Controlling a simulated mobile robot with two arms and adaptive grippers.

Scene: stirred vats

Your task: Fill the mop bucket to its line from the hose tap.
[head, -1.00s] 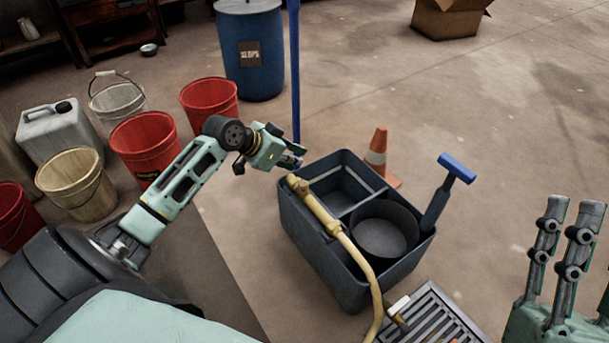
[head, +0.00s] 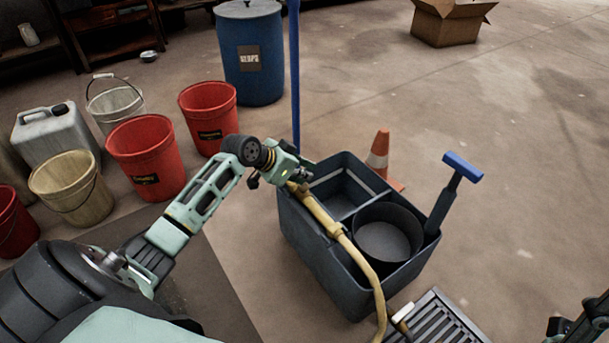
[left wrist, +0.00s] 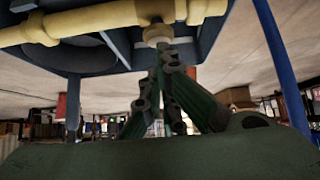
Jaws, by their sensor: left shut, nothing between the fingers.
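The mop bucket (head: 318,258) is a dark blue-grey tub with a rectangular compartment and a round one. I cannot make out a fill line or any water. The yellow hose (head: 371,275) runs up to it, and its end lies along the bucket's left rim; the hose also crosses the top of the left wrist view (left wrist: 95,19). My left gripper (head: 304,176) is shut and empty at the hose's upper end; I cannot tell whether it touches. Its closed fingertips show in the left wrist view (left wrist: 160,50). My right gripper (head: 575,328) is mostly cut off at the lower right.
A blue-topped handle (head: 462,168) rises from the bucket's right side. An orange cone (head: 378,158) stands behind it, a floor grate (head: 440,322) in front. Red buckets (head: 146,160) and a blue drum (head: 250,55) stand left and behind. Floor at right is clear.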

